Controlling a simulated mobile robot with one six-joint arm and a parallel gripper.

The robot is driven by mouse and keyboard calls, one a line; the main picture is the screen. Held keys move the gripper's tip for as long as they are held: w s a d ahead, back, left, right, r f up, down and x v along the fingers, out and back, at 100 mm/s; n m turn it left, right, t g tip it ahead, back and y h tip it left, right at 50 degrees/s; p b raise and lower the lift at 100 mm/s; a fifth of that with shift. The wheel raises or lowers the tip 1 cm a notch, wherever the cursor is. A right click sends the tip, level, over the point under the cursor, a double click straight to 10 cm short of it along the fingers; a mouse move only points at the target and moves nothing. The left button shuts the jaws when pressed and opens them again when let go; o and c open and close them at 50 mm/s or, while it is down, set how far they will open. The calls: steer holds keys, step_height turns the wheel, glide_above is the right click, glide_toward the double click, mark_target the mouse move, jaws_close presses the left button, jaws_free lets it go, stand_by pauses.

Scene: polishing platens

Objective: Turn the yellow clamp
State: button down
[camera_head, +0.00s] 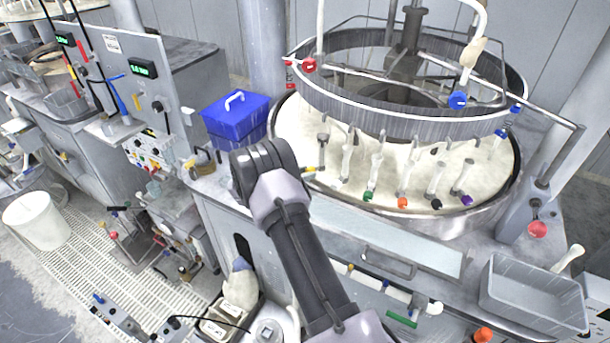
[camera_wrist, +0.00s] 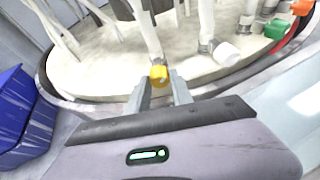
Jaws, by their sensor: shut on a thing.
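The yellow clamp (camera_wrist: 159,75) shows in the wrist view at the lower end of a white rod, just above the pale platen (camera_wrist: 100,75). My gripper (camera_wrist: 160,88) is around it, with one grey finger on each side, and is shut on it. In the head view the yellow clamp (camera_head: 309,169) is a small yellow spot just right of my dark wrist. My wrist hides most of my gripper there. The round platen (camera_head: 300,125) sits in a metal basin at the right.
Several similar rods with green, orange, black and purple ends, including the orange one (camera_head: 402,202), stand along the platen to the right. A blue box (camera_head: 236,118) is close on the left, also in the wrist view (camera_wrist: 22,110). A grey tray (camera_head: 530,293) is at the lower right.

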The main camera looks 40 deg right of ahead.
steer(key=n+g+b, duration=0.1)
steer(key=n, duration=0.1)
steer(key=n+g+b, duration=0.1)
steer(key=b, duration=0.1)
steer(key=shift+w+f+n, duration=0.15)
steer(key=shift+w+n, duration=0.05)
steer(key=shift+n, duration=0.2)
steer(key=shift+n+g+h+b, duration=0.3)
steer(key=shift+n+g+b, duration=0.2)
steer(key=shift+n+g, duration=0.15)
steer(key=c, duration=1.1)
jaws_free()
